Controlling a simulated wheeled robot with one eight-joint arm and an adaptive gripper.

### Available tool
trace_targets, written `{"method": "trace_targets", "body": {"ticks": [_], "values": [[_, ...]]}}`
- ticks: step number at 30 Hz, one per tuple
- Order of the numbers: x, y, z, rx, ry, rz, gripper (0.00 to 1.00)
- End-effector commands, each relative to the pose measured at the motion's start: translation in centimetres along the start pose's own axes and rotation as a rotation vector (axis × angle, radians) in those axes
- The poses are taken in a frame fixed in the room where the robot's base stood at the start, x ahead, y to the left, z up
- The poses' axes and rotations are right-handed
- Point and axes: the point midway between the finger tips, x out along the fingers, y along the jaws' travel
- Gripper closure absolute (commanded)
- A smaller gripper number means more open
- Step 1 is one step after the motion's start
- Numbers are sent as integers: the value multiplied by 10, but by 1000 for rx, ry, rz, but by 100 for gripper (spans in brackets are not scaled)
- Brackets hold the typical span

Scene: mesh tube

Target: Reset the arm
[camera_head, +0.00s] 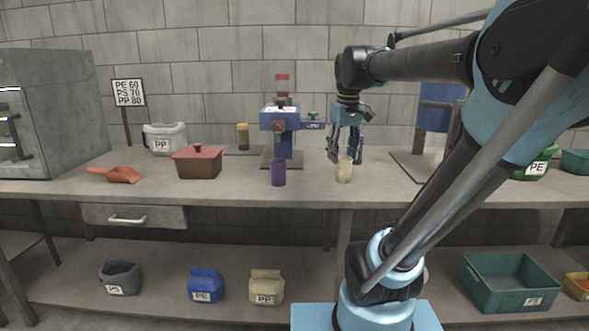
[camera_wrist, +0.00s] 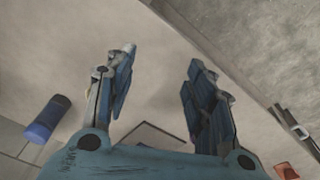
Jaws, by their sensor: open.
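My gripper (camera_head: 345,156) hangs from my arm over the middle of the bench, fingers pointing down and spread apart. In the head view its fingertips show close to a cream cup (camera_head: 344,172) standing upright on the bench; I cannot tell whether they touch it. In the wrist view my gripper (camera_wrist: 161,58) is open, with only bare surface visible between its two fingers. A purple cup (camera_head: 278,172) stands to the left of the cream cup.
A blue press (camera_head: 280,122) stands behind the purple cup. A dark red lidded box (camera_head: 198,162), an orange scoop (camera_head: 121,174) and a PP jug (camera_head: 165,139) are farther left. A green PE container (camera_head: 537,165) is at right. A teal crate (camera_head: 510,283) sits on the lower shelf.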

Motion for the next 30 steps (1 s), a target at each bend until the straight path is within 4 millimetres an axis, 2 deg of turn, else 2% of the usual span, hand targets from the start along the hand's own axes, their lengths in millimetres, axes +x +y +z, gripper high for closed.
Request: {"method": "trace_targets", "body": {"ticks": [1,12,18,22,30], "values": [[16,-1,18,32,4,3,51],[135,-14,128,256,41,22,51],[185,-22,168,343,56,29,51],[200,-25,179,370,60,30,51],[202,-25,180,374,61,31,51]]}}
